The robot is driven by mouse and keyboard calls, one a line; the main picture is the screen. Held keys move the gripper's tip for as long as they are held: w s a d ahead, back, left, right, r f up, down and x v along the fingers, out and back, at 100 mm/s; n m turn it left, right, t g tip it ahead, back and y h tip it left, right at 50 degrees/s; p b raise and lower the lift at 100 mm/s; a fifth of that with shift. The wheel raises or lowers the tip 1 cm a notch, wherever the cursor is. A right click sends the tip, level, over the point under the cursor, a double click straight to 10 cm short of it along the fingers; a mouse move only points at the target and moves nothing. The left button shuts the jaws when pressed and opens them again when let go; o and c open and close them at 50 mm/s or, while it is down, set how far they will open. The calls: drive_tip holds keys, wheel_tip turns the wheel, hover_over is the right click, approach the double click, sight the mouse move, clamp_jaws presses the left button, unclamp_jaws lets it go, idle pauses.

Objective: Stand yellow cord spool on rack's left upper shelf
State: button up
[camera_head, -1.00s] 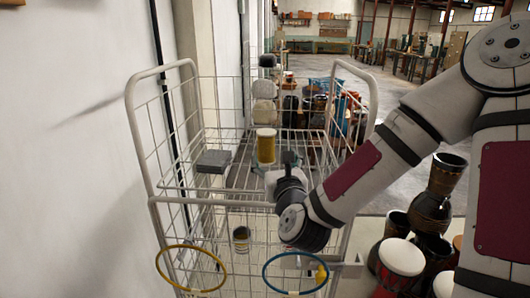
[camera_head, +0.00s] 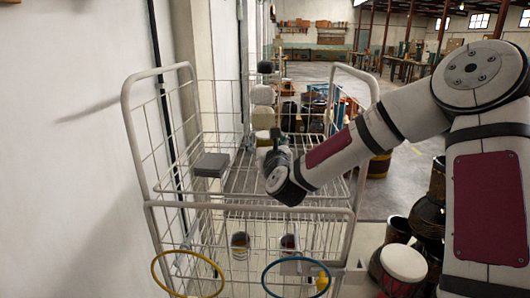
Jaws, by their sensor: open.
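The wire rack (camera_head: 250,207) stands in front of me, with its upper shelf behind the front rail. The yellow cord spool is mostly or wholly hidden behind my gripper and wrist. A pale patch just left of the gripper may be its top, but I cannot tell. My gripper (camera_head: 276,136) is open, above the upper shelf near the rack's middle. Whether it touches the spool is hidden. A grey box (camera_head: 211,165) lies on the left part of the upper shelf.
Two small cans (camera_head: 240,243) (camera_head: 288,242) stand lower in the rack. A yellow hoop (camera_head: 160,280) and a blue hoop (camera_head: 265,275) are at the front. A white wall (camera_head: 70,160) is close on the left. Drums (camera_head: 403,262) stand at the right.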

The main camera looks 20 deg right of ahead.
sight(266, 135)
drive_tip(key=shift+w, duration=0.2)
drive_tip(key=c, duration=1.5)
drive_tip(key=shift+r, duration=0.15)
drive_tip(key=shift+r, duration=0.65)
wheel_tip(266, 135, up, 2)
drive_tip(key=shift+r+p, duration=0.15)
drive_tip(key=shift+p, duration=0.45)
drive_tip(key=s+p, duration=0.2)
drive_tip(key=s, duration=0.3)
drive_tip(key=s+d+r+p, duration=0.1)
drive_tip(key=s+p, duration=0.2)
drive_tip(key=s, duration=0.2)
drive_tip(key=s+p, duration=0.2)
drive_tip(key=s, duration=0.4)
drive_tip(key=shift+d+r, duration=0.15)
